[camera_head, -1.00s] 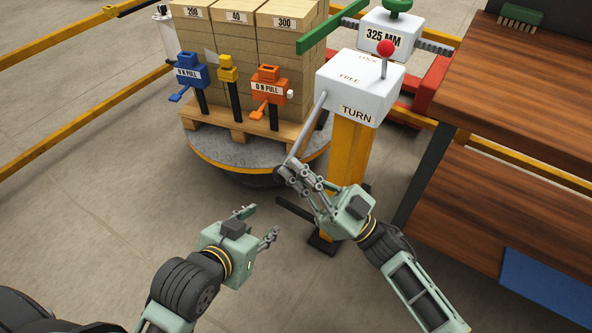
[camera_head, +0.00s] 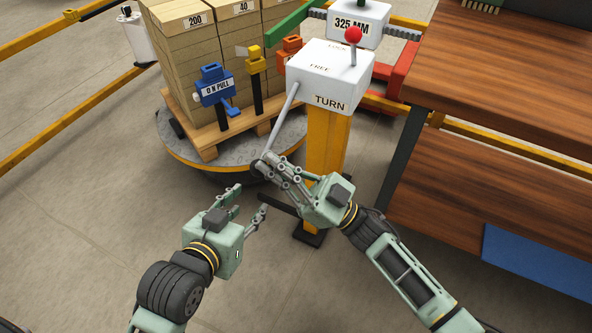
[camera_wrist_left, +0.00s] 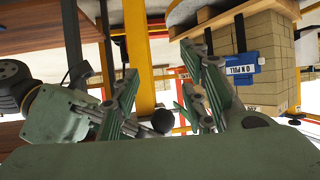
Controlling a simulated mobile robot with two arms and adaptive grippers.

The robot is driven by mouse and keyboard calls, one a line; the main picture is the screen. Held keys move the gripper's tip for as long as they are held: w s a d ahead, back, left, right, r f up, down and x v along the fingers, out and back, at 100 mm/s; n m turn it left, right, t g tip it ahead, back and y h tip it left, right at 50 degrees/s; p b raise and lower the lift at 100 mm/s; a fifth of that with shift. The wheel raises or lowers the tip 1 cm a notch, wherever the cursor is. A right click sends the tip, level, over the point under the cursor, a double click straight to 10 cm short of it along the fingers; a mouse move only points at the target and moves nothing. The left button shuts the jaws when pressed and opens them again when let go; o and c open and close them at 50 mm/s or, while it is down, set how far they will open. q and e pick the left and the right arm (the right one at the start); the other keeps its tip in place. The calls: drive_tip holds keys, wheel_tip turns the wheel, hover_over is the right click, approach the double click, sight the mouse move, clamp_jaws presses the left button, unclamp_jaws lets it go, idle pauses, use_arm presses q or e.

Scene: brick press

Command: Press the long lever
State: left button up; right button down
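The long lever (camera_head: 280,122) is a thin grey rod slanting down and left from the white box (camera_head: 330,78) marked TURN on a yellow post. A dark knob is at its lower end. My right gripper (camera_head: 264,164) is at that end, with its fingers closed together around the rod; they partly hide the grip. My left gripper (camera_head: 251,203) is open and empty, just below and left of the right one. In the left wrist view its fingers (camera_wrist_left: 165,95) are apart, with the yellow post behind them. A short red-knobbed lever (camera_head: 353,45) stands on the box.
Left of the post, a round turntable (camera_head: 178,150) carries a pallet with stacked bricks (camera_head: 190,55) and blue, yellow and orange PULL posts. A wooden bench (camera_head: 500,75) fills the right side. Yellow rails (camera_head: 75,118) run at left. The floor at lower left is clear.

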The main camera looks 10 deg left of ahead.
use_arm(q)
drive_tip(key=s+a+f+g+y+p, duration=0.1)
drive_tip(key=s+f+g, duration=0.3)
drive_tip(key=s, duration=0.4)
drive_tip(key=s+a+f+g+y+p, duration=0.1)
drive_tip(key=s+a+f+g+p, duration=0.1)
drive_tip(key=s, duration=0.6)
wheel_tip(320, 180, down, 3)
drive_tip(key=a+g, duration=0.1)
drive_tip(key=g, duration=0.1)
drive_tip(key=shift+a+g, duration=0.35)
drive_tip(key=shift+g, duration=0.05)
use_arm(e)
drive_tip(key=s+d+f, duration=0.1)
drive_tip(key=s+d, duration=0.2)
drive_tip(key=d, duration=0.6)
drive_tip(key=shift+f, duration=0.15)
use_arm(q)
drive_tip(key=shift+s+r, duration=0.1)
use_arm(e)
drive_tip(key=shift+a, duration=0.1)
